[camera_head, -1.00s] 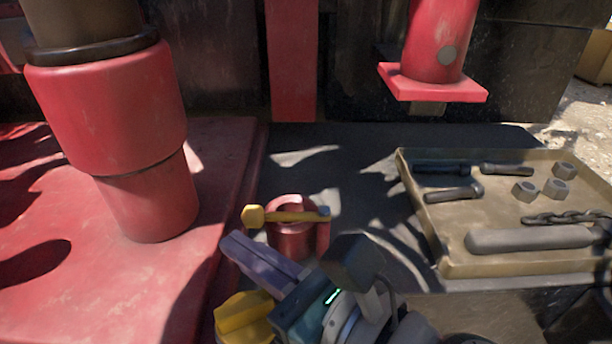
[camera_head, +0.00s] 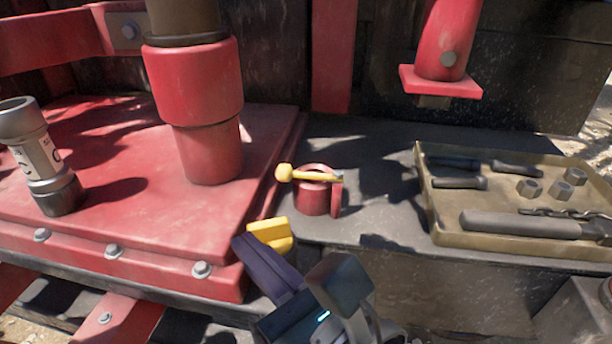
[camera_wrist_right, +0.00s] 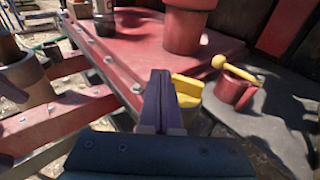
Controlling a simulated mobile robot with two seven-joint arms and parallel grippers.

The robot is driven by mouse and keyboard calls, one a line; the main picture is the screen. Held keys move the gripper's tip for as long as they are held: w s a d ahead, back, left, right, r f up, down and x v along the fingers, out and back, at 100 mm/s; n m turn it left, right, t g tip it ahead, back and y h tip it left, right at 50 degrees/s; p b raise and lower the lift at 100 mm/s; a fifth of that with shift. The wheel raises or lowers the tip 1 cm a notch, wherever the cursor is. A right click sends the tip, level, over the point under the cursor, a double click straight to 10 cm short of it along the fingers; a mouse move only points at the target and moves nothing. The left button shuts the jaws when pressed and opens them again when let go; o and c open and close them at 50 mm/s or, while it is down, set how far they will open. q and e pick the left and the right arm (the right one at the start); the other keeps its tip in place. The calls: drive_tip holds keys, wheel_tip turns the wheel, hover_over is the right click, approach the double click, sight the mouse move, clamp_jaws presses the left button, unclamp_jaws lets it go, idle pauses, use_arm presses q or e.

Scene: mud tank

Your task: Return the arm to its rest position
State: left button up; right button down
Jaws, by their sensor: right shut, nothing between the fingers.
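My right gripper (camera_head: 250,252) is low in the middle of the head view. Its dark purple fingers are pressed together with nothing between them, and they point up and left. In the right wrist view the shut fingers (camera_wrist_right: 160,95) stand upright in the middle, in front of the red deck's edge. A yellow block-like part (camera_head: 270,233) shows just beyond the fingertips; I cannot tell whether they touch it. My left gripper is not in view.
A red cup-like fitting (camera_head: 314,198) with a yellow-knobbed rod (camera_head: 300,174) stands beyond the gripper. A tray (camera_head: 432,222) of tools and nuts lies to the right. A red deck (camera_head: 110,222) carries a thick pipe (camera_head: 205,85) and a grey cylinder (camera_head: 40,158).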

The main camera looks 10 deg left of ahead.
drive_tip(key=s+d+r+n+g+h+p, duration=0.1)
drive_tip(key=s+d+r+n+g+p, duration=0.1)
drive_tip(key=s+d+r+n+p, duration=0.35)
drive_tip(key=s+d+r+n+g+h+p, duration=0.1)
drive_tip(key=s+d+r+n+g+p, duration=0.15)
drive_tip(key=n+p, duration=0.55)
drive_tip(key=s+d+r+n+g+h+p, duration=0.1)
drive_tip(key=s+d+r+n+h+p, duration=0.3)
drive_tip(key=d, duration=0.3)
drive_tip(key=s+d+r+n+h+p, duration=0.1)
drive_tip(key=d+r+n+h, duration=0.3)
drive_tip(key=d, duration=0.3)
drive_tip(key=s+d+r+n+g+h+p, duration=0.1)
drive_tip(key=s+d+r+n+h+p, duration=0.15)
drive_tip(key=d+n, duration=0.4)
wheel_tip(320, 180, up, 38)
drive_tip(key=d+p, duration=0.1)
drive_tip(key=p, duration=3.6)
drive_tip(key=shift+s+p, duration=0.3)
drive_tip(key=shift+s, duration=0.1)
drive_tip(key=shift+r, duration=0.1)
